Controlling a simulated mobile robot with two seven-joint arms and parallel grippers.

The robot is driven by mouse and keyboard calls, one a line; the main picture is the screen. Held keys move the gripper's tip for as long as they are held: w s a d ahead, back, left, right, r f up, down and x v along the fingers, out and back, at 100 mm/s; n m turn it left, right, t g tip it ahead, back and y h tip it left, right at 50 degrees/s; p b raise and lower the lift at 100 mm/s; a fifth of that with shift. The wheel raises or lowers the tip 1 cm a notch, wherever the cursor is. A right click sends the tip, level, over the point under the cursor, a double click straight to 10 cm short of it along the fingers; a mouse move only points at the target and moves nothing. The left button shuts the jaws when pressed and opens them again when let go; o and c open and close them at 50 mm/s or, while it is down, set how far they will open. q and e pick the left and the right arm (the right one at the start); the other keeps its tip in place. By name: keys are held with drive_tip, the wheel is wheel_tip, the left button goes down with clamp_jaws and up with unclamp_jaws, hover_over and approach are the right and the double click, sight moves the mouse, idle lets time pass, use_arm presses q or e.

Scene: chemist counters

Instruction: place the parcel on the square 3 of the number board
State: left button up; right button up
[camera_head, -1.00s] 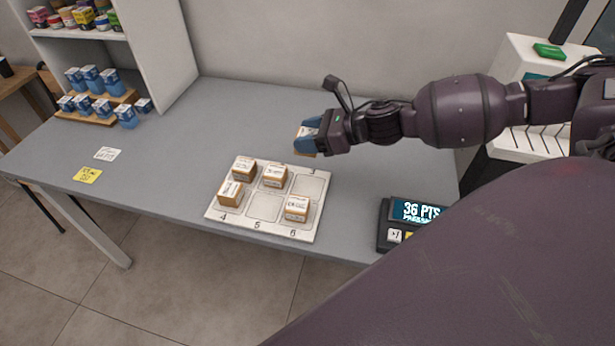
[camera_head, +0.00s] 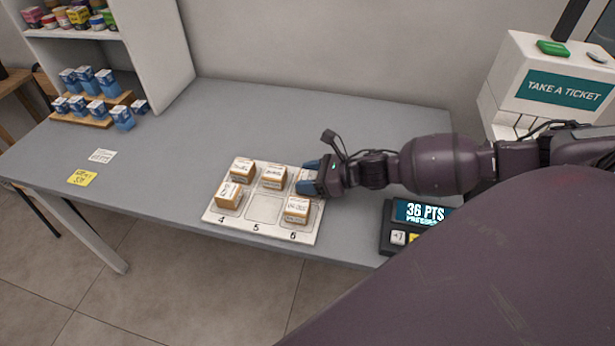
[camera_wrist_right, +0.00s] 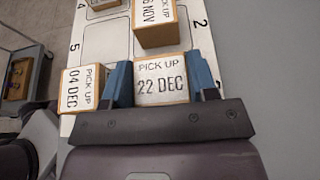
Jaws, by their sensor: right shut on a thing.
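The held parcel (camera_wrist_right: 162,82) is a small orange-and-white box marked "PICK UP 22 DEC". In the right wrist view it sits between the blue fingers of my right gripper (camera_wrist_right: 160,85), which is shut on it. In the head view my right gripper (camera_head: 310,182) is at square 3, the back right corner of the white number board (camera_head: 262,208). The gripper mostly hides the parcel and that square there. I cannot tell whether the parcel touches the board. My left gripper is not in view.
Parcels stand on square 1 (camera_head: 242,168), square 2 (camera_head: 273,177), square 4 (camera_head: 229,195) and square 6 (camera_head: 297,211); square 5 is bare. The "04 DEC" parcel (camera_wrist_right: 85,88) is close beside a finger. A points display (camera_head: 420,213) stands at right.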

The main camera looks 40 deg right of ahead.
drive_tip(key=shift+f, duration=0.1)
drive_tip(key=o, duration=0.9)
drive_tip(key=shift+o, duration=0.2)
drive_tip(key=shift+d+r, duration=0.1)
drive_tip(key=shift+r, duration=0.1)
drive_tip(key=p+v, duration=0.1)
drive_tip(key=v, duration=1.1)
drive_tip(key=shift+f, duration=0.1)
